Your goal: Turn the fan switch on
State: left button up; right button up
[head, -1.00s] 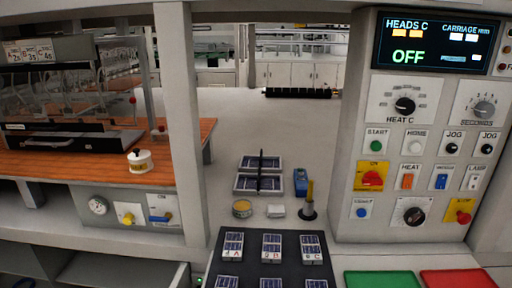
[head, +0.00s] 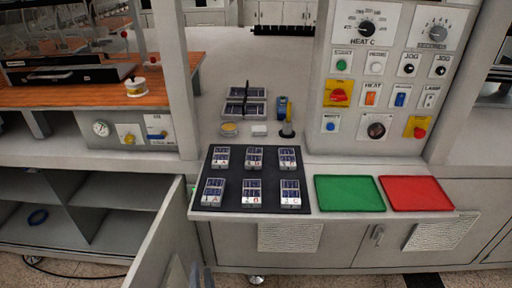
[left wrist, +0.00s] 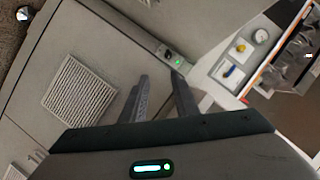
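The control panel (head: 385,85) stands at the right of the head view. It carries several small switches: an orange rocker marked HEAT (head: 371,98), a blue rocker (head: 400,99) and a white one marked LAMP (head: 430,101). I cannot read a fan label on any of them. My left gripper (head: 202,277) shows at the bottom edge of the head view, low in front of the bench and far from the panel. In the left wrist view its two fingers (left wrist: 160,77) are apart with nothing between them. My right gripper is not in view.
A black tray (head: 231,188) holds several small panel pieces. Green (head: 349,193) and red (head: 416,193) trays lie beside it at the bench's front edge. A left lower panel holds a gauge (head: 101,128) and a yellow valve (head: 129,138). A pale upright panel (head: 165,240) stands beside the open shelves.

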pick_arm(q)
jog(key=s+f+g+h, duration=0.3)
jog(key=s+f, duration=0.5)
jog(key=f, duration=0.9)
jog(key=s+f+g, duration=0.4)
jog(key=s+f, duration=0.3)
jog(key=f, duration=0.9)
jog(key=s+a+f+n+g, duration=0.1)
jog(key=s+a+f+g, duration=0.1)
jog(key=s+f, duration=0.3)
jog(key=s+a+f+n+g, duration=0.2)
jog(key=s+a+f, duration=0.2)
jog(key=s, duration=1)
jog(key=s+a+f+n+g, duration=0.1)
jog(key=s+a+f+g, duration=0.1)
jog(key=s+a+f, duration=0.2)
jog(key=s+f, duration=0.3)
jog(key=s, duration=0.3)
jog(key=shift+f+h, duration=0.15)
jog(key=shift+h, duration=0.25)
